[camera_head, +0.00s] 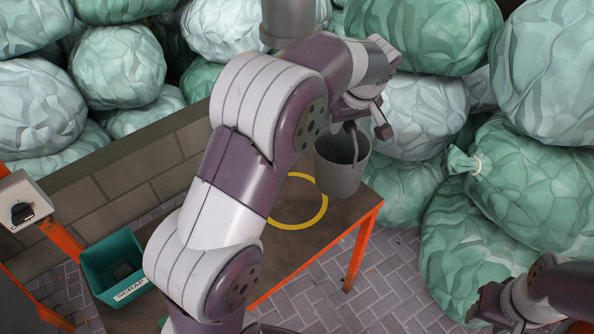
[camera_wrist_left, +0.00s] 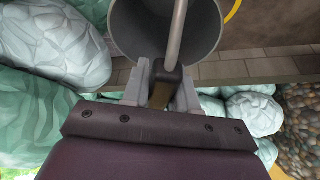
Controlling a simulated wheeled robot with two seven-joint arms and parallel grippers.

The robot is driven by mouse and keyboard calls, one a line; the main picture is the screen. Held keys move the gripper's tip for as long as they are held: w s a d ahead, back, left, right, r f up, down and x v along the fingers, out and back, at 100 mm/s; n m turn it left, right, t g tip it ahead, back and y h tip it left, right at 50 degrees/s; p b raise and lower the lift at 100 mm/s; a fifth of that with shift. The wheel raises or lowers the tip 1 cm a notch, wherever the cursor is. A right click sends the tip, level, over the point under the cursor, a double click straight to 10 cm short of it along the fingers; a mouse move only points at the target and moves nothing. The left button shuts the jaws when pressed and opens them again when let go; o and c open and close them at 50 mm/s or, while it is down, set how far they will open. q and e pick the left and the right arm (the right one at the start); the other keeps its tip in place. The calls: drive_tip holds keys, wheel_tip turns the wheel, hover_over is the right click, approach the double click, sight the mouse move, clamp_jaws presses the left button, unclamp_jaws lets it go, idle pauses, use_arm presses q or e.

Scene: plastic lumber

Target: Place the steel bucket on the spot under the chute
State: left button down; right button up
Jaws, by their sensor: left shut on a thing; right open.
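The grey steel bucket (camera_head: 342,168) hangs upright from my left gripper (camera_head: 350,125) in the head view. The gripper is shut on the bucket's handle, and the bucket's mouth and handle also show in the left wrist view (camera_wrist_left: 125,25). The bucket appears above the table, to the right of a yellow ring (camera_head: 322,212) marked on the tabletop. My left arm hides part of the ring. The chute (camera_head: 288,22) seems to be the grey cylinder at the top, partly behind my arm. My right gripper (camera_head: 490,305) is open and empty at the lower right, partly cut off.
The table (camera_head: 290,258) has orange legs. A green bin labelled SCRAP (camera_head: 112,262) stands at the left, near a grey box with a black knob (camera_head: 22,212). A low block wall (camera_head: 120,195) and stacked green bags (camera_head: 520,185) border the table.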

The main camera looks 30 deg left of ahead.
use_arm(q)
drive_tip(key=s+a+f+b, duration=0.3)
drive_tip(key=a+f, duration=0.7)
drive_tip(key=a, duration=0.1)
drive_tip(key=shift+s+f, duration=0.2)
drive_tip(key=shift+f, duration=0.1)
drive_tip(key=c, duration=0.9)
unclamp_jaws()
use_arm(e)
wheel_tip(320, 180, down, 3)
drive_tip(key=shift+r, duration=0.2)
